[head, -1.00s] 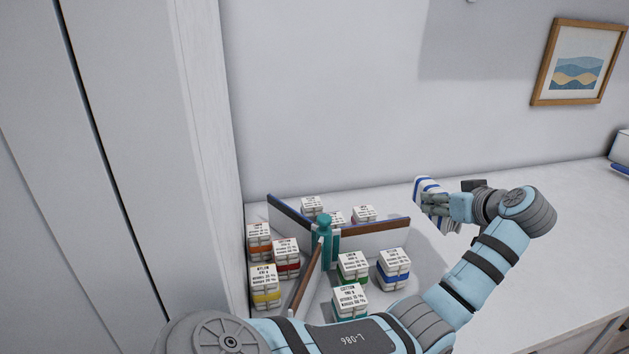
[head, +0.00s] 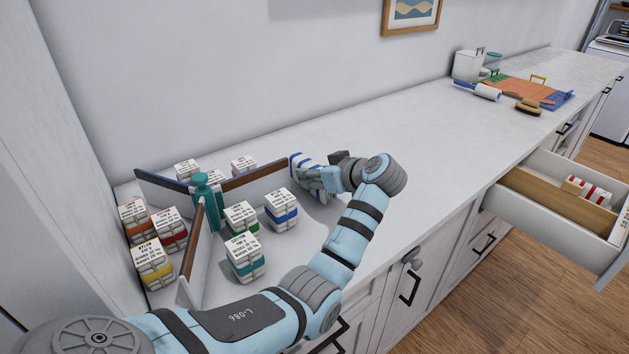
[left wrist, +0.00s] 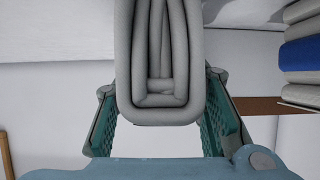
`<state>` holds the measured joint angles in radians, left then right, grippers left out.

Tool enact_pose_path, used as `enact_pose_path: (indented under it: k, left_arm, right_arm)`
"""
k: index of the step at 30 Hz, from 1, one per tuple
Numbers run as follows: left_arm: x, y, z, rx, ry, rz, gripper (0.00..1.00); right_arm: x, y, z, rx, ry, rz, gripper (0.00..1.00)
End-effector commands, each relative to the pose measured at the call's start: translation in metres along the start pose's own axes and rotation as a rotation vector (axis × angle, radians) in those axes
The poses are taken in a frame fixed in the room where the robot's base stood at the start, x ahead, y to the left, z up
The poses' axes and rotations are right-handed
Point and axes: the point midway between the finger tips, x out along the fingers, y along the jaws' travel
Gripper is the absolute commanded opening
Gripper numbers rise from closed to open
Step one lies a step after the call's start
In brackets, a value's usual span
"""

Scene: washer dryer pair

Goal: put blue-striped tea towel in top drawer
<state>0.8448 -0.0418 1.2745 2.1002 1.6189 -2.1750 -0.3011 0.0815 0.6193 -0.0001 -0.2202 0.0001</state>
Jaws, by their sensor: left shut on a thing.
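My left gripper (head: 316,181) is shut on the blue-striped tea towel (head: 297,162), a folded white bundle with blue bands. It holds the towel at the far end of a brown-topped divider panel; I cannot tell how high above the counter. In the left wrist view, the folded end of the towel (left wrist: 160,112) sits between the two teal finger pads, its layers showing. The open drawer (head: 530,215) under the counter at the right has a wooden divider and a red-striped folded cloth (head: 587,190) inside. My right gripper is not in view.
Several labelled folded bundles, such as a blue-banded one (head: 281,212), stand around a teal-hubbed divider (head: 205,205). A brush (head: 528,106), a lint roller (head: 477,91) and an orange mat (head: 525,92) lie farther back. The counter middle (head: 420,140) is clear.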

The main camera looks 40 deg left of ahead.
Motion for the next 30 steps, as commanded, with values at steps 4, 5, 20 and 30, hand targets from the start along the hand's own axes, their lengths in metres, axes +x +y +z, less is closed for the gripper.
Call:
enact_pose_path:
  k: [4,5,20,30]
  left_arm:
    - [0.006,0.0,0.01,-0.001,0.001,0.0,0.08]
    - [0.005,0.0,0.009,-0.001,0.001,0.0,0.08]
    - [0.006,0.0,0.011,0.0,0.0,0.0,0.57]
    - [-0.019,0.001,0.008,0.0,-0.002,0.004,0.57]
  right_arm:
    - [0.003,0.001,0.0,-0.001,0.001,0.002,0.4]
    - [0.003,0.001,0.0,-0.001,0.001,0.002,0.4]
    - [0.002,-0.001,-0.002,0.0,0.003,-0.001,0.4]
    - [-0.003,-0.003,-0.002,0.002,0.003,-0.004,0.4]
